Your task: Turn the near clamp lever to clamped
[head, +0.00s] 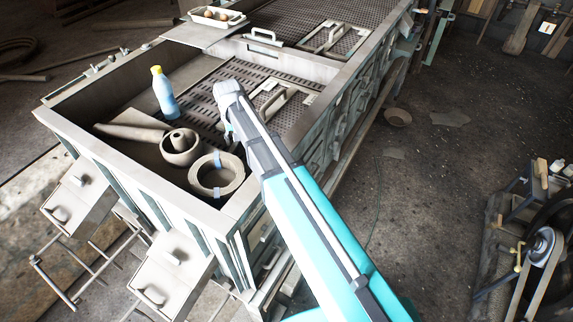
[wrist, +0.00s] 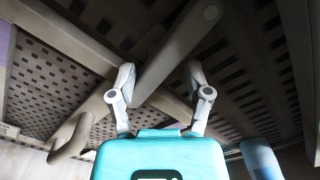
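In the wrist view a grey bar with a rounded end (wrist: 178,55) runs diagonally past the gap between my fingertips; it looks like a clamp lever, but I cannot tell its setting. My gripper (wrist: 160,88) is open, one finger on each side of the gap, with no clear contact on the bar. In the head view my gripper (head: 228,131) is mostly hidden behind my wrist, low over the slotted grate (head: 205,97). A pale handle (head: 278,104) on a framed plate stands just right of my wrist.
The metal side rail (head: 325,88) borders the bed on the right. A belt and pulley unit (head: 541,248) stands at the lower right.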

